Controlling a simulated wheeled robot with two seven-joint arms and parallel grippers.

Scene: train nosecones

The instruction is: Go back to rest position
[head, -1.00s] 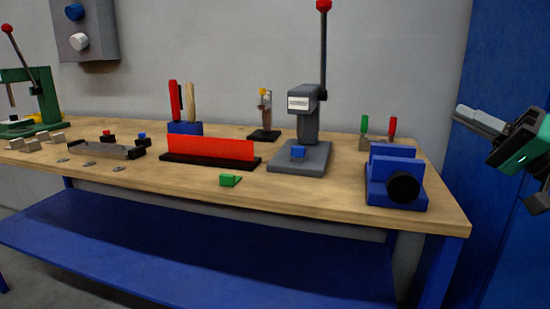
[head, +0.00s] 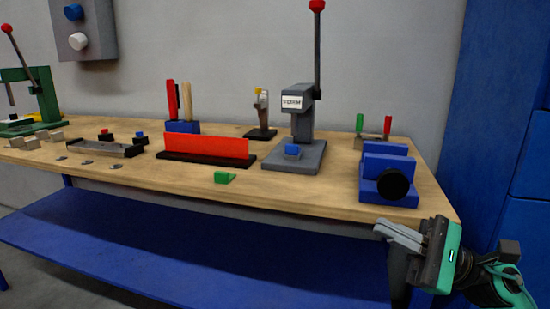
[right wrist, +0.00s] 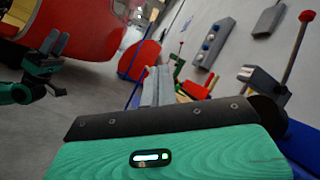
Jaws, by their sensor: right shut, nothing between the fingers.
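My right gripper (head: 388,233) is at the lower right of the head view, in front of the bench's right front corner. Its grey fingers are together with nothing between them, and point left. The fingers also show in the right wrist view (right wrist: 157,88), above the teal and black gripper body. My left gripper is out of the head view. A dark gripper on a teal arm, apparently my left one (right wrist: 56,46), shows small at the left of the right wrist view; its opening is too small to judge.
The wooden workbench (head: 290,188) carries a grey press (head: 303,125), a blue vise (head: 388,175), a red block (head: 205,146), a small green piece (head: 224,177) and a green press (head: 45,110). A blue cabinet (head: 500,130) stands at the right. A blue shelf (head: 190,235) lies below.

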